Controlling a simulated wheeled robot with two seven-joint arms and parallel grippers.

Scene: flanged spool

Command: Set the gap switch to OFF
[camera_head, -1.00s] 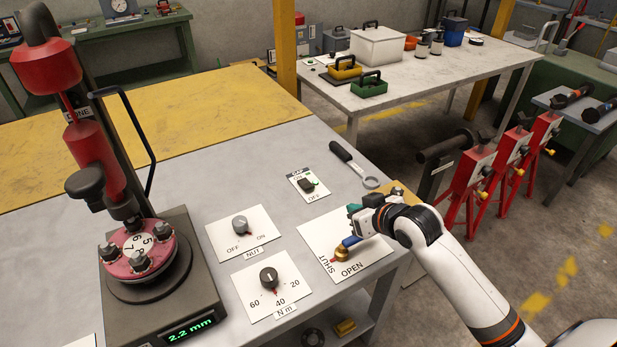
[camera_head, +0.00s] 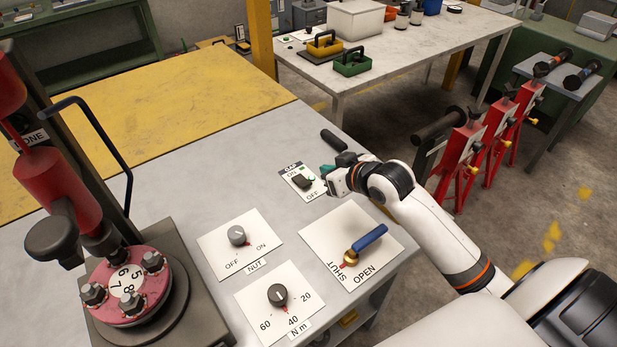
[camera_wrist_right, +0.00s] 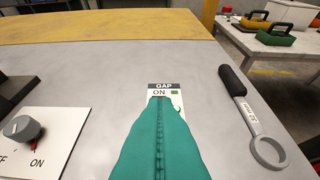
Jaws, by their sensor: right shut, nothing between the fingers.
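The gap switch (camera_head: 303,181) is a dark rocker on a small white plate marked GAP, with ON at the far end and OFF at the near end. A small green lamp shows beside ON. My right gripper (camera_head: 327,171) is shut and empty, with teal fingers at the right edge of the plate. In the right wrist view the shut fingers (camera_wrist_right: 160,130) point at the gap plate (camera_wrist_right: 157,89) and hide the rocker and the OFF label. I cannot tell whether they touch the switch. My left gripper is not in view.
A blue-handled valve (camera_head: 369,237) marked SHUT and OPEN is nearer. The NUT knob (camera_head: 237,235) and N m knob (camera_head: 278,295) are left of it. A ring-ended wrench (camera_wrist_right: 247,115) lies right of the gap plate. A red flanged press (camera_head: 130,280) stands left.

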